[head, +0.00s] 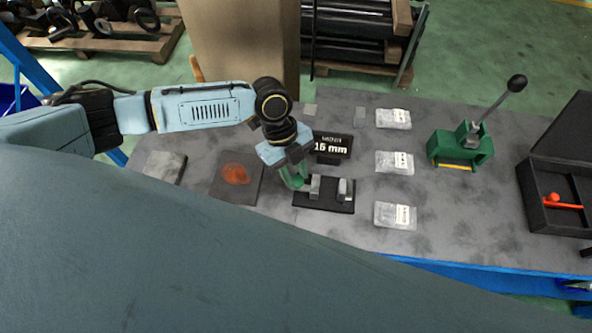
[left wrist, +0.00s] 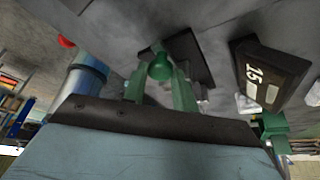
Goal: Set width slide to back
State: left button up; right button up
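The width slide is a black base (head: 325,205) with two grey metal blocks (head: 344,188) standing on it. A dark display (head: 331,145) behind it reads 16 mm. My left gripper (head: 294,180) points down at the left end of the base, beside the left block. In the left wrist view its green fingers (left wrist: 160,88) stand apart, with a round green knob (left wrist: 160,68) at or between their tips. I cannot tell whether they press on the knob. The display also shows in that view (left wrist: 268,75). My right gripper is not in view.
Small labelled packets (head: 395,162) lie in a column right of the slide. A green lever press (head: 462,147) and an open black case (head: 555,200) stand farther right. A dark mat with an orange patch (head: 236,175) lies left of the slide. Bare table lies between packets and press.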

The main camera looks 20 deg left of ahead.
pick_arm(q)
jog(key=shift+o, duration=0.9)
jog(key=shift+a, duration=0.25)
jog(key=shift+r, duration=0.2)
jog(key=b+v, duration=0.1)
jog(key=v, duration=1.2)
jog(key=shift+s, duration=0.15)
